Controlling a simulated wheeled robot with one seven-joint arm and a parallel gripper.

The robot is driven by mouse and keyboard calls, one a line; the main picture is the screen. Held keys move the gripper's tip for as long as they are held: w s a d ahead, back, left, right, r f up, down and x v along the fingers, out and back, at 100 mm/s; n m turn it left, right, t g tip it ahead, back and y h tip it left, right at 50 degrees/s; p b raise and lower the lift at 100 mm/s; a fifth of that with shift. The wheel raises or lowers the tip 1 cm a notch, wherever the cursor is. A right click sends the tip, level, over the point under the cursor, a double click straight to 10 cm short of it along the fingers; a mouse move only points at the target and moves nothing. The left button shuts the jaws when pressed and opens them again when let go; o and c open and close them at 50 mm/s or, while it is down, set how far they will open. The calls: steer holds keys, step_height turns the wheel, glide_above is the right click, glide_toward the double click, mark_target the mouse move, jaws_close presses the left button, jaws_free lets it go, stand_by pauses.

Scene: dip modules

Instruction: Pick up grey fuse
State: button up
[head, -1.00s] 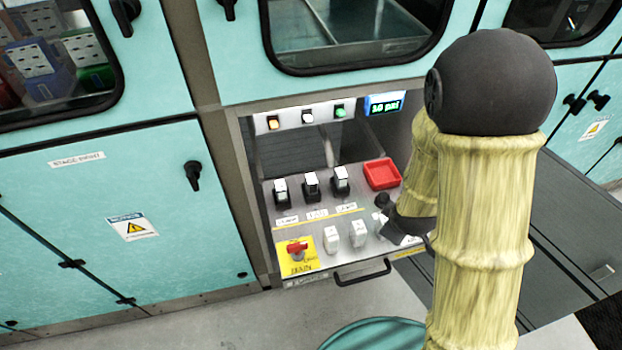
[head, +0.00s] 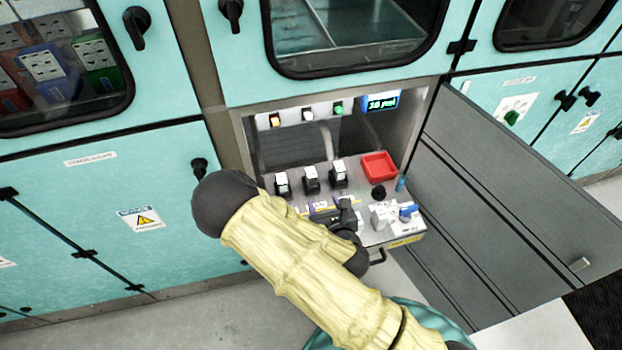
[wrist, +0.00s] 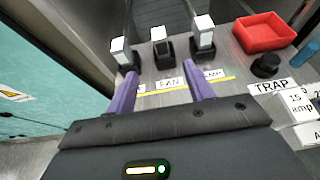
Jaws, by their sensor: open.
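My gripper (wrist: 160,68) is open and empty; its two purple fingers straddle the FAN label just above the panel. In the head view my gripper (head: 331,206) is over the label row, partly covered by my arm. A whitish-grey block marked "15 amp" (wrist: 300,103) stands on the panel to the right of the fingers, apart from them. It looks like a fuse and also shows in the head view (head: 383,214). Another pale "A..." block (wrist: 305,135) is cut off at the wrist view's right edge. I cannot tell which block is the grey fuse.
Several upright black switches with white tops, one a FAN switch (wrist: 161,45), stand just beyond the fingers. A red tray (head: 379,166), a black knob (head: 378,192) and a blue-topped part (head: 408,211) are at the right. The open grey door (head: 510,215) borders the panel's right.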

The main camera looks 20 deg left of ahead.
mark_target(312, 180)
steer(key=shift+a+f+b, duration=0.1)
steer(key=shift+a+b, duration=0.1)
steer(key=shift+b, duration=0.15)
steer(key=b+x, duration=0.1)
steer(key=b, duration=0.4)
steer(key=shift+w+a+f, duration=0.15)
steer(key=shift+w, duration=0.1)
steer(key=b, duration=0.5)
steer(key=shift+w+a+f, duration=0.1)
steer(key=shift+w+f, duration=0.1)
steer(key=shift+w, duration=0.15)
steer(key=x, duration=0.9)
steer(key=shift+w+a, duration=0.2)
steer(key=shift+w, duration=0.2)
steer(key=shift+x, duration=2.55)
steer(key=shift+d, duration=0.1)
